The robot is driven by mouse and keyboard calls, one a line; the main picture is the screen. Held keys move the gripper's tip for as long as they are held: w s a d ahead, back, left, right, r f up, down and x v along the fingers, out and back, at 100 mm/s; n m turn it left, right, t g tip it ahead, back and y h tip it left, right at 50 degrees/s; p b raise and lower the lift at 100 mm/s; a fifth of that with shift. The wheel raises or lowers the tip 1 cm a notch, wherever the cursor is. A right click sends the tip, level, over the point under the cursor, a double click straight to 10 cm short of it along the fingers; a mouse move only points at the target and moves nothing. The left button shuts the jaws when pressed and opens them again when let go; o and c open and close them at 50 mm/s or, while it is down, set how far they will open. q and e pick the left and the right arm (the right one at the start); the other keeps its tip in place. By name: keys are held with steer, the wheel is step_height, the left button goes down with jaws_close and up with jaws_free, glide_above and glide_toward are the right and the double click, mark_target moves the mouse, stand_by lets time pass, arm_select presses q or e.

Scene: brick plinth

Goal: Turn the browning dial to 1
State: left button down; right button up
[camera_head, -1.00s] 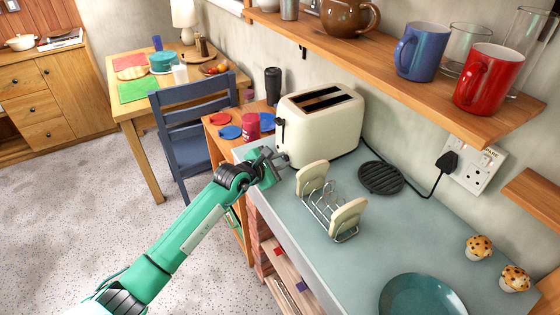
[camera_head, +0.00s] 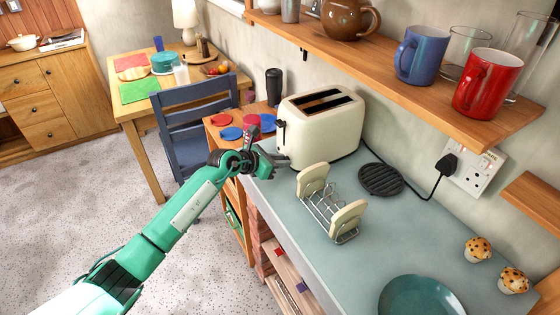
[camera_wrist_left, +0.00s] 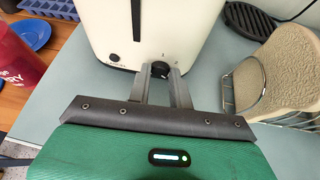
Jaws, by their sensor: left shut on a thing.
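The cream toaster (camera_head: 322,128) stands on the grey-green counter, with two dark slots on top and a dark lever on its end face. In the left wrist view that end of the toaster (camera_wrist_left: 190,30) fills the top. The black browning dial (camera_wrist_left: 160,69) is low on this face, with small marks above it that I cannot read. My left gripper (camera_wrist_left: 161,73) has its fingers on both sides of the dial and is shut on it. In the head view the left gripper (camera_head: 278,164) is at the toaster's near lower end. My right gripper is in neither view.
A wire toast rack (camera_head: 328,208) with bread-like slices stands just right of the gripper. A black round trivet (camera_head: 381,179), a teal plate (camera_head: 420,297) and two muffins are farther right. A shelf (camera_head: 420,75) with mugs overhangs the back. A red cup (camera_wrist_left: 15,65) stands left.

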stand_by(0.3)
arm_select(q)
steer(key=c, duration=1.3)
jaws_free()
steer(key=shift+a, duration=0.1)
